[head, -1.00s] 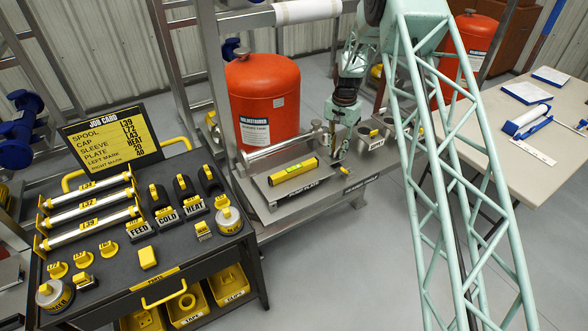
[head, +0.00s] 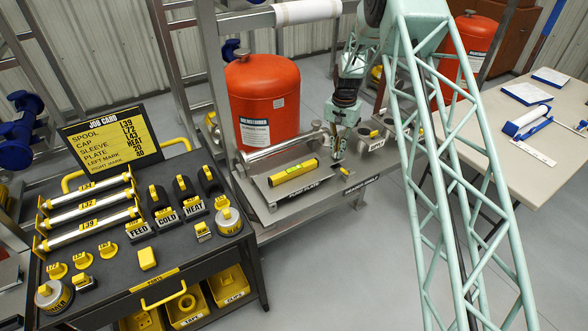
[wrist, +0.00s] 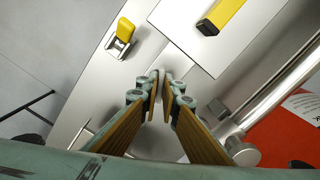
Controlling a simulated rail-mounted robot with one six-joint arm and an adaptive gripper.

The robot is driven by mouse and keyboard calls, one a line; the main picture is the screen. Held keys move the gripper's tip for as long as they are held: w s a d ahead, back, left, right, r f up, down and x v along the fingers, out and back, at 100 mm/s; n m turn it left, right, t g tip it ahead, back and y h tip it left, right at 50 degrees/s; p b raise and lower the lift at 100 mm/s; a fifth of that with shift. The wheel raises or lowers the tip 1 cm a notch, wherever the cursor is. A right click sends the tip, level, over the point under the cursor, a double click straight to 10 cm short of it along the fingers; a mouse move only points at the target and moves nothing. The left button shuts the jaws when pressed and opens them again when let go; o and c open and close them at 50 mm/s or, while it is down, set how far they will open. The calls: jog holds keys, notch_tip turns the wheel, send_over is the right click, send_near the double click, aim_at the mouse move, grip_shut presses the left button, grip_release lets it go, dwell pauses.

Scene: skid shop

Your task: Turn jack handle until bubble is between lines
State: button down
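The yellow spirit level (head: 294,171) lies on the grey plate (head: 275,192) on the shelf in front of the red cylinder. Its vial shows as a small green patch; I cannot read the bubble against its lines. In the wrist view the level's end (wrist: 224,14) shows at the top. My gripper (head: 336,158) points down just right of the plate. In the wrist view my gripper (wrist: 161,82) has its fingertips close together around a narrow pale piece; I cannot tell whether they grip it. A small yellow handle (wrist: 125,30) on a metal bracket stands apart from the fingertips.
The red cylinder (head: 265,100) stands behind the plate, with a metal bar (head: 285,145) in front of it. Metal cups (head: 370,136) sit right of my gripper. A dark parts cart (head: 125,255) stands at the left, a table (head: 555,125) at the right.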

jog(key=shift+n+b, duration=0.3)
jog(key=shift+n, duration=1)
jog(key=shift+n+b, duration=0.3)
jog(key=shift+n, duration=1.4)
jog(key=shift+n+b, duration=0.4)
jog(key=shift+n, duration=1.3)
jog(key=shift+n, duration=0.3)
jog(key=c, duration=2.9)
grip_release()
jog(key=shift+n, duration=0.3)
